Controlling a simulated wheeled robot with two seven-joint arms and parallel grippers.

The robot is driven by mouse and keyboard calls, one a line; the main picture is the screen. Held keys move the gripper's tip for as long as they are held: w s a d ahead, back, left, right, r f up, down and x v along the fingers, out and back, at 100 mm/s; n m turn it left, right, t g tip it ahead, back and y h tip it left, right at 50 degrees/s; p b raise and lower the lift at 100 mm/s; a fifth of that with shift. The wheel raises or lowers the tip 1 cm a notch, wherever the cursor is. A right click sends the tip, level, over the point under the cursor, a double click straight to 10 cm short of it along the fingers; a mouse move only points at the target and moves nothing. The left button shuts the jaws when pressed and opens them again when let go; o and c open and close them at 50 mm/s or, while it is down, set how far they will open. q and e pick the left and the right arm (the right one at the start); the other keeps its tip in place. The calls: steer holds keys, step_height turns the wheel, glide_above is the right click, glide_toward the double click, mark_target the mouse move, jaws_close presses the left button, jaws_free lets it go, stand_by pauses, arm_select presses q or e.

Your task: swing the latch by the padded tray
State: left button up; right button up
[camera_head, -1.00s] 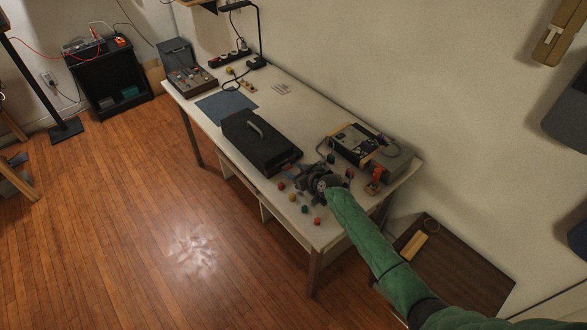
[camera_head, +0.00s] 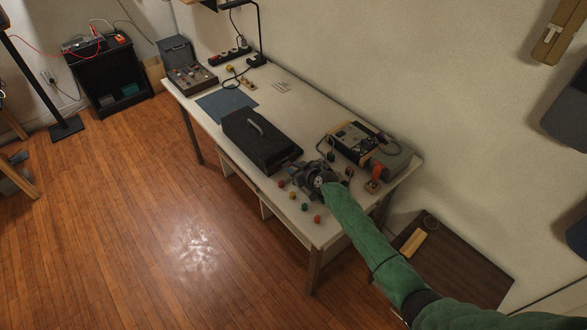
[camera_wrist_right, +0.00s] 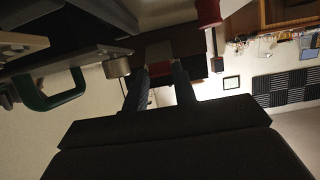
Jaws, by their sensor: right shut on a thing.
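My right gripper (camera_head: 306,168) is at the right end of the closed black case (camera_head: 258,140), which lies on the table with a grey handle on top. In the right wrist view its two fingers (camera_wrist_right: 161,86) are close around a small grey and dark red piece (camera_wrist_right: 160,66), which looks like the latch. In the head view the gripper hides most of this spot. I cannot make out which thing is the padded tray. My left gripper is not in view.
An opened electronic unit (camera_head: 355,143) stands on the table right of the gripper, with an orange-red part (camera_head: 376,173) before it. Several small coloured knobs (camera_head: 304,208) lie near the front edge. A blue-grey mat (camera_head: 226,103) lies left of the case.

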steer(key=shift+w+a+r+g+h+p, duration=0.2)
steer(key=shift+r+g+p, duration=0.1)
steer(key=shift+p, duration=0.1)
steer(key=shift+w+a+r+g+h+p, duration=0.1)
steer(key=shift+r+g+h+p, duration=0.1)
steer(key=shift+r+p, duration=0.15)
steer(key=shift+w+a+r+g+h+p, duration=0.25)
steer(key=shift+w+r+g+h+p, duration=0.3)
steer(key=shift+g, duration=0.35)
steer(key=shift+w+a+r+g+h, duration=0.35)
steer(key=shift+w+a+g+h, duration=0.2)
steer(key=shift+g+h, duration=0.35)
steer(key=shift+w+a+r+g+h, duration=0.1)
steer(key=shift+w+a+g+h, duration=0.25)
steer(key=shift+w+g+h, duration=0.35)
steer(key=shift+w+a+r+g+h, duration=0.1)
steer(key=shift+w+a+g+h, duration=0.2)
steer(key=shift+g, duration=0.6)
steer(key=o, duration=1)
steer(key=shift+w, duration=0.1)
